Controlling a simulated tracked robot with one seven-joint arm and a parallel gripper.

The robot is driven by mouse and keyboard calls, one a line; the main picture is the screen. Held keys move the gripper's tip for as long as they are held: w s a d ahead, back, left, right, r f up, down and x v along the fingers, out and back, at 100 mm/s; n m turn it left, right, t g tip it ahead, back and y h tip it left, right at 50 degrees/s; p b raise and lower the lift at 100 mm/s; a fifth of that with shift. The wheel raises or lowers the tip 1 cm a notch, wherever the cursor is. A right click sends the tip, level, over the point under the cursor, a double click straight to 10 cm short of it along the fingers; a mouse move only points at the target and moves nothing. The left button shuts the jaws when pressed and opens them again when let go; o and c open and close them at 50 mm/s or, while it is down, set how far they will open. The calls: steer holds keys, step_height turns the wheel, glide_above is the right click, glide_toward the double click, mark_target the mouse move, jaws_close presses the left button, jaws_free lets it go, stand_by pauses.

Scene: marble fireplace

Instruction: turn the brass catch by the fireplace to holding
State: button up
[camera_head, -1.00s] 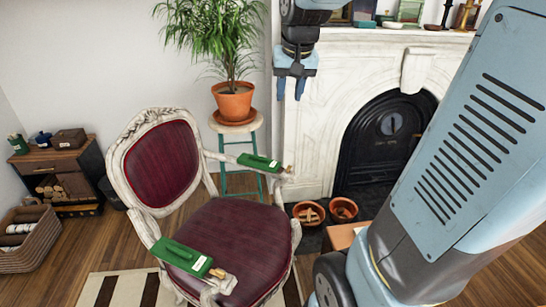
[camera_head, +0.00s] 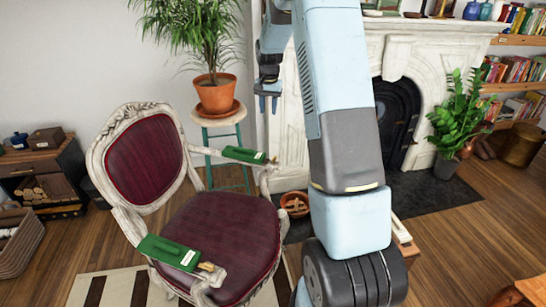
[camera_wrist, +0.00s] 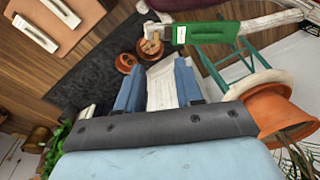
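No brass catch can be made out in either view. The white marble fireplace (camera_head: 428,62) stands behind my arm, which hides part of its left side. Its dark arched insert (camera_head: 399,112) is partly covered by my arm. My gripper (camera_head: 268,101) hangs with its fingers down in front of the fireplace's left edge, above and behind the chair. In the wrist view my gripper (camera_wrist: 159,85) has its two blue fingers apart, with pale marble showing between them and nothing held.
A carved armchair (camera_head: 222,235) carries green tools (camera_head: 167,251) on its arms. A potted plant (camera_head: 216,95) stands on a stool left of my gripper. A terracotta pot (camera_head: 294,204) sits on the hearth. A leafy plant (camera_head: 459,115) stands right of the fireplace.

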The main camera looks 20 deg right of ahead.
steer(key=m+g, duration=0.1)
steer(key=m, duration=0.1)
glide_toward(275, 158)
steer(key=f, duration=0.8)
steer(key=shift+a+f, duration=0.15)
steer(key=shift+a, duration=0.15)
jaws_close()
